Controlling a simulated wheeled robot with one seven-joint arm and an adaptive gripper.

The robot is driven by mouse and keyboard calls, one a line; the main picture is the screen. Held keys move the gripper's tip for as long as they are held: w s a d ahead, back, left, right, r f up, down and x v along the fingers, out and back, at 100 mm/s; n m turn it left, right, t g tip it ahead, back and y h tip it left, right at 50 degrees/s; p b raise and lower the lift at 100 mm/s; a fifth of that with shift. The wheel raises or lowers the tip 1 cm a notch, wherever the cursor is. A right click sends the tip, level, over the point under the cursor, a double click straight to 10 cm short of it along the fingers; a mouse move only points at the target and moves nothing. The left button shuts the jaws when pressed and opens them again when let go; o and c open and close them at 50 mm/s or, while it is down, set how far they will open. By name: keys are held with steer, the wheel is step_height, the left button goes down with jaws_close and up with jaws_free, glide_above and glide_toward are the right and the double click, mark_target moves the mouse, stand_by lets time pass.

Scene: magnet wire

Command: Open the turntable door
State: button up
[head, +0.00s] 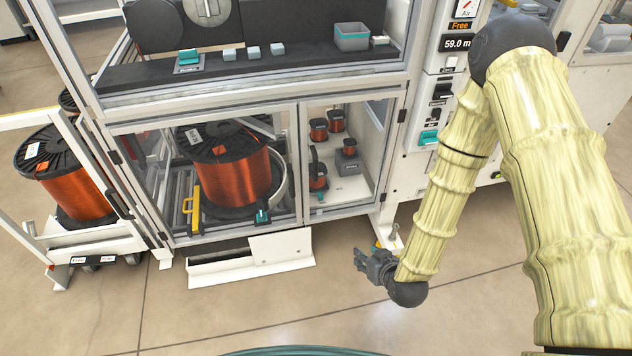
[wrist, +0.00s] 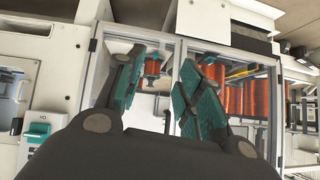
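The turntable door (head: 298,165) appears to be the larger clear panel in a grey frame, low on the machine. Behind it a big copper wire spool (head: 240,175) stands on a round base. The door looks shut. A small teal handle (head: 262,216) shows near its lower right corner. My gripper (head: 370,262) is low, in front of and to the right of the door, apart from it. In the wrist view my gripper (wrist: 160,78) has its teal-padded fingers spread with nothing between them. The frame post (wrist: 175,75) between the two compartments shows beyond the fingers.
A smaller compartment with several small spools (head: 319,130) is right of the door. A white open tray (head: 250,260) juts out below. A cart with a copper spool (head: 75,185) stands at the left. The floor (head: 230,315) in front is clear.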

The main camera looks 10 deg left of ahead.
steer(key=w+a+r+n+t+y+b, duration=0.25)
steer(key=w+a+t+b, duration=0.2)
steer(key=w+a, duration=0.4)
steer(key=t+y+b, duration=0.2)
steer(key=y+b, duration=0.1)
steer(key=b, duration=0.1)
glide_toward(317, 171)
steer(key=shift+h, duration=0.25)
steer(key=x, duration=0.5)
steer(key=b+x, duration=0.1)
steer(key=x, duration=0.5)
steer(key=shift+s+a+r, duration=0.15)
steer(key=shift+a+r, duration=0.05)
jaws_close()
